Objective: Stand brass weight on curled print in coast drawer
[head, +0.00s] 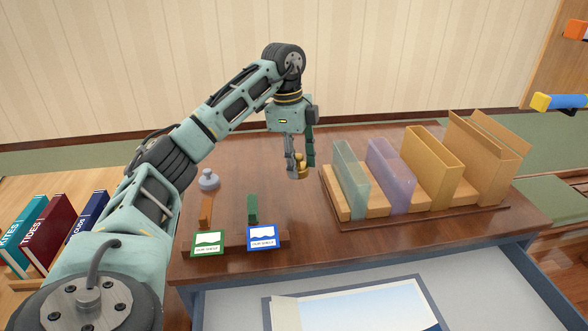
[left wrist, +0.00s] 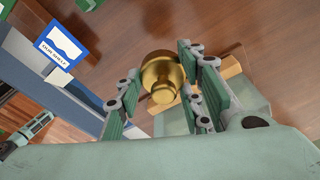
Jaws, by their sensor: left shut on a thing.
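The brass weight (head: 298,173), a round gold piece with a narrower knob, is held above the desk top by my left gripper (head: 301,157). The left gripper is shut on it, and the weight shows between the fingers in the left wrist view (left wrist: 162,74). An open drawer (head: 228,308) at the bottom of the head view holds a print (head: 365,306) with a blue and pale picture. The print's left edge looks raised or curled, and its lower part is cut off by the frame. The weight is beyond the drawer, apart from the print. My right gripper is not seen.
A rack (head: 430,212) with several upright folders stands right of the gripper. A grey knobbed weight (head: 208,181), an orange block (head: 205,212) and a green block (head: 252,209) are on the left. Green-edged (head: 208,243) and blue-edged (head: 262,238) cards stand at the desk's front edge.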

